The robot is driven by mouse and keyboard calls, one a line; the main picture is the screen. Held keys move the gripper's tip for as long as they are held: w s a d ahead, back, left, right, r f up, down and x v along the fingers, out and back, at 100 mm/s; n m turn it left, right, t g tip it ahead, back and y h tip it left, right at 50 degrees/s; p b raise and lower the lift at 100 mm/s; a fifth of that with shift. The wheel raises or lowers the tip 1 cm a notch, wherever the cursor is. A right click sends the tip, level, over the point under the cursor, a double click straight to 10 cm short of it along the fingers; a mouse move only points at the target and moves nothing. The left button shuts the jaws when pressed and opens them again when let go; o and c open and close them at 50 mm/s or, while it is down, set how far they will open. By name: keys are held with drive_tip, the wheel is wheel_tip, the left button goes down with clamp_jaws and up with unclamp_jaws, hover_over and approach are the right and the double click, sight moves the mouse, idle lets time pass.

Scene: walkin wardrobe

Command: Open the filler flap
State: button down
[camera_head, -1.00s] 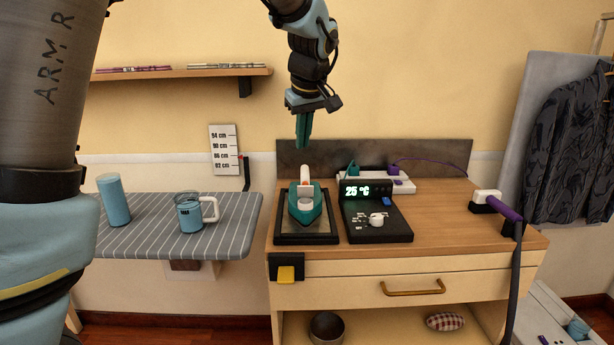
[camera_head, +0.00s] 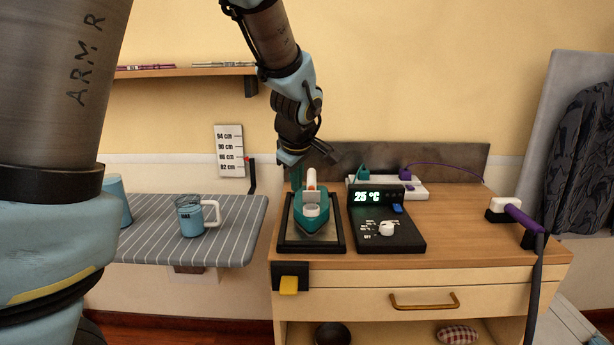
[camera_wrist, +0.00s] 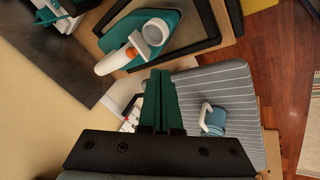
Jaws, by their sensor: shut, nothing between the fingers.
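A teal and white iron (camera_head: 312,222) rests on a black-framed stand (camera_head: 336,246) on the wooden cabinet top. A round white part (camera_head: 312,210), which looks like the filler flap, sits on top of it; whether it is raised is unclear. In the wrist view the iron's teal body (camera_wrist: 172,24), round white part (camera_wrist: 156,31) and white handle (camera_wrist: 113,63) with an orange spot show at the top. My gripper (camera_head: 296,187) is shut and empty, pointing down just behind and left of the handle. Its teal fingers (camera_wrist: 160,75) appear apart from the iron.
Right of the iron is a black control box (camera_head: 385,228) reading 25 °C. A power strip (camera_head: 420,189) with plugs lies behind it, before a grey backboard (camera_head: 440,162). Left, a striped ironing board (camera_head: 160,235) holds a blue mug (camera_head: 190,219). The cabinet top's right part is mostly clear.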

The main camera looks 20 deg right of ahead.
sight(311, 194)
drive_tip(key=d, duration=0.1)
drive_tip(key=w+d+p, duration=0.1)
drive_tip(key=shift+w+d+f, duration=0.3)
drive_tip(key=shift+d+f, duration=0.05)
drive_tip(key=shift+f, duration=0.05)
drive_tip(key=shift+w+d+f+p, duration=0.15)
drive_tip(key=shift+d+f+p, duration=0.05)
drive_tip(key=shift+d+p, duration=0.15)
drive_tip(key=shift+r, duration=0.1)
